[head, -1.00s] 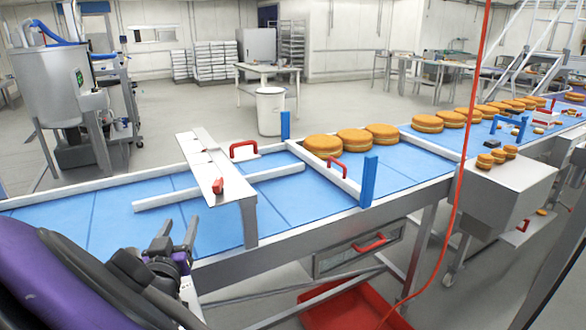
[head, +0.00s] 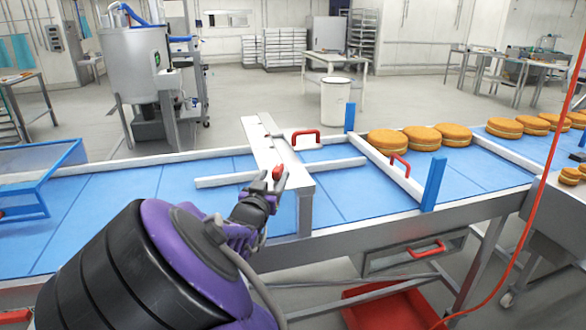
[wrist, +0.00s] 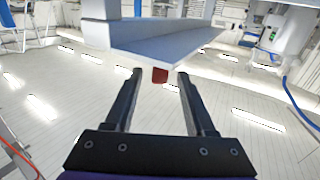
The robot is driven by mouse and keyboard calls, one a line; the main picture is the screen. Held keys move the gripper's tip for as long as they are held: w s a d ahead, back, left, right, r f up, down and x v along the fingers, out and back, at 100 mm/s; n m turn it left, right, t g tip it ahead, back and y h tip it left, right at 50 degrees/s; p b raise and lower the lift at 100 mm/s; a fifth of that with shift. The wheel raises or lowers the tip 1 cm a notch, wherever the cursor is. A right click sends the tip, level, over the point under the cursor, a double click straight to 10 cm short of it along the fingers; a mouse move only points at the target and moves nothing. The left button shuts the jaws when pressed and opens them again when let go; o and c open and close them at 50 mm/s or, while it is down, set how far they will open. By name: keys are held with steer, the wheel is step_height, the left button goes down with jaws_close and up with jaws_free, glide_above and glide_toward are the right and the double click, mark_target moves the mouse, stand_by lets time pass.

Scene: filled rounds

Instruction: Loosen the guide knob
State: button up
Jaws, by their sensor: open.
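The guide knob (head: 277,173) is a small red knob on the near part of the pale crossbar (head: 262,143) over the blue conveyor. My gripper (head: 272,180) is right at it in the head view, with its fingers open. In the wrist view the red knob (wrist: 159,76) shows between and just beyond the two fingertips (wrist: 159,73), below the edge of the crossbar. I cannot tell whether the tips reach around it. The fingers partly hide the knob in the head view. A white guide rail (head: 225,181) runs under the crossbar along the belt.
A red handle (head: 305,137) stands behind the crossbar, another red handle (head: 399,165) on the white rail to the right. Blue posts (head: 433,184) stand on the conveyor's sides. Filled rounds (head: 388,143) lie at the back right. A red cable (head: 541,180) hangs at the right.

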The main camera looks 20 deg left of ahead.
mark_target(275, 175)
steer(key=shift+w, duration=2.1)
jaws_close()
